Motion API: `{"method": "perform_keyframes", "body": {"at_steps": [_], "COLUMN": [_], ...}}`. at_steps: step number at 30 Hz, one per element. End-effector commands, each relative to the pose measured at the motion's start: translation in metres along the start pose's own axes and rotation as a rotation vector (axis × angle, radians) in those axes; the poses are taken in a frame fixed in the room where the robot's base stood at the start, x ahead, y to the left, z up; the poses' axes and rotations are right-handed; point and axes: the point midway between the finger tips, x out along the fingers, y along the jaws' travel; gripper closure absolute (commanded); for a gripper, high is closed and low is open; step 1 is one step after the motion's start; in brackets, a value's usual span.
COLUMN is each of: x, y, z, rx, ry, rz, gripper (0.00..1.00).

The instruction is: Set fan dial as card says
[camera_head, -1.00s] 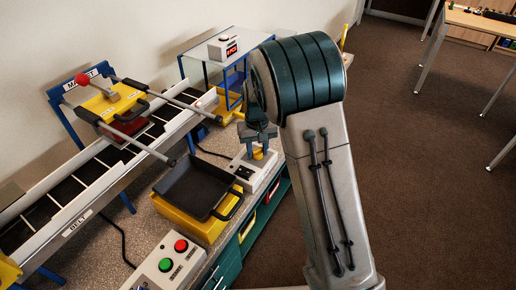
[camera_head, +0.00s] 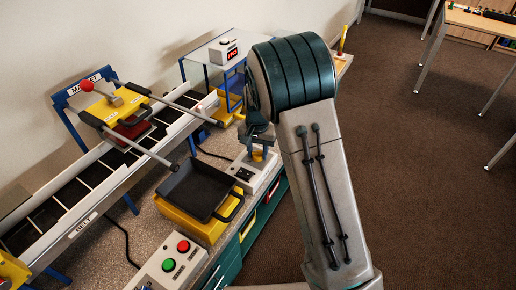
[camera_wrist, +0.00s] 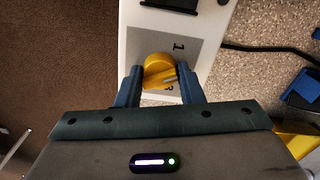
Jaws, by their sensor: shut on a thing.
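The yellow fan dial (camera_wrist: 158,70) sits on a grey panel of a white control box (camera_wrist: 135,40) in the wrist view. A digit 1 shows beside it, and another mark is partly hidden by my gripper. My gripper (camera_wrist: 160,88) is over the dial with a finger on each side, shut on it. In the head view my gripper (camera_head: 259,140) points down at the dial (camera_head: 258,155) on the control box (camera_head: 255,172). I cannot make out a card with a setting on it.
A black pan (camera_head: 197,188) on a yellow stand is left of the control box. A button box (camera_head: 170,262) with green and red buttons is at the front. A conveyor (camera_head: 75,205) with a yellow carriage runs along the wall. A glass-topped stand (camera_head: 215,55) is behind.

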Motion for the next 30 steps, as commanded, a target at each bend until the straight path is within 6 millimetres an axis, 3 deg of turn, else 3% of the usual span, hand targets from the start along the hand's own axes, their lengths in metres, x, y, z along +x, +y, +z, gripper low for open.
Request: {"method": "perform_keyframes", "body": {"at_steps": [15,30], "x": [-0.0016,-0.0002], "y": [0.0001,-0.0001], "z": [0.0005,0.0005], "rx": [0.401,0.518], "ry": [-0.001,-0.001], "rz": [0.001,0.000], "gripper": [0.89,0.89]}}
